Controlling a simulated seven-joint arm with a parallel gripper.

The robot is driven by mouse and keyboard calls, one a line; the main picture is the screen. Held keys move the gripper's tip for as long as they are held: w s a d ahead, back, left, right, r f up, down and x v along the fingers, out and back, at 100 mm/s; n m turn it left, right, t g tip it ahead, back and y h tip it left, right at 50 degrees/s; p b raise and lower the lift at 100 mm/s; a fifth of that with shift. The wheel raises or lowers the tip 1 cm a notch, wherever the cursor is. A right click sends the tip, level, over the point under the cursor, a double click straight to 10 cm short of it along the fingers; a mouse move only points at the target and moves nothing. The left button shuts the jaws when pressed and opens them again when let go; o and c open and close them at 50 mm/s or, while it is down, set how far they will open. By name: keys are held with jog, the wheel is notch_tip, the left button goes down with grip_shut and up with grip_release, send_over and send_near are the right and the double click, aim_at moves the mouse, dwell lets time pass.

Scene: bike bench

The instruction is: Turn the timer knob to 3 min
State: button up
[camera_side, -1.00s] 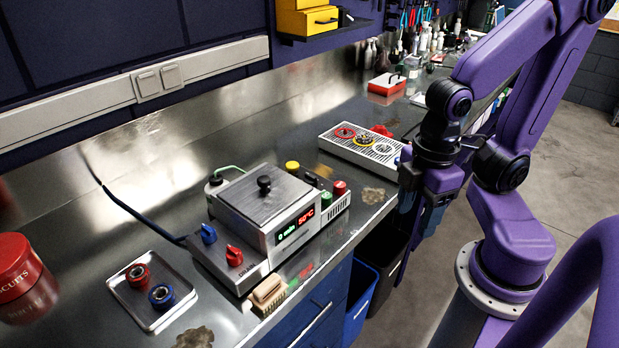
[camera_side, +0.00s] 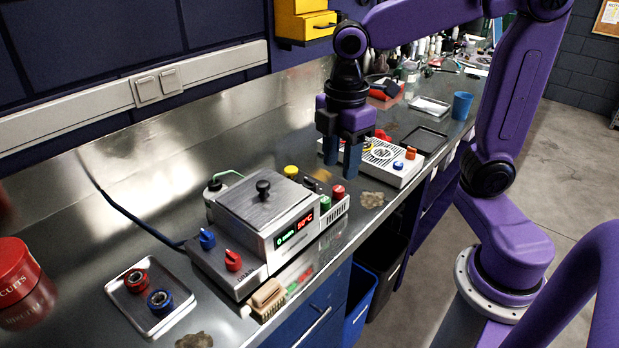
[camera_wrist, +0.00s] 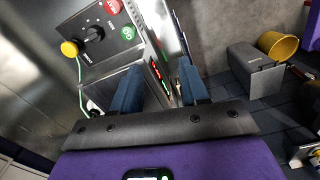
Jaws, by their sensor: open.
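A metal bath unit (camera_side: 262,212) with a black-knobbed lid stands on the steel bench in the side view. Its front display shows a green timer reading, apparently 0 min (camera_side: 287,238), and a red 50°C reading. A blue knob (camera_side: 207,239) and a red knob (camera_side: 233,260) sit on its left panel. A black knob (camera_side: 311,184) is on the right panel; the wrist view shows it too (camera_wrist: 94,34). My gripper (camera_side: 341,160) is open and empty, raised beyond the unit's right end, touching nothing.
Yellow (camera_wrist: 70,48), red and green buttons surround the black knob. A tray (camera_side: 150,293) with two ringed parts lies left, a brush (camera_side: 267,298) in front. A vented box (camera_side: 385,160) stands behind the gripper. A red tin (camera_side: 22,278) is at far left.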

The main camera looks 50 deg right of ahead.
aim_at(309, 180)
jog(key=w+d+r+n, duration=0.1)
jog(key=w+d+r, duration=0.15)
jog(key=w, duration=0.35)
jog(key=w+d+r+n, duration=0.2)
jog(key=w+d, duration=0.1)
jog(key=w, duration=0.3)
jog(key=f, duration=1.7)
jog(key=shift+s+a+f, duration=0.15)
jog(key=shift+s+f, duration=0.05)
jog(key=shift+f, duration=0.05)
jog(key=c, duration=0.8)
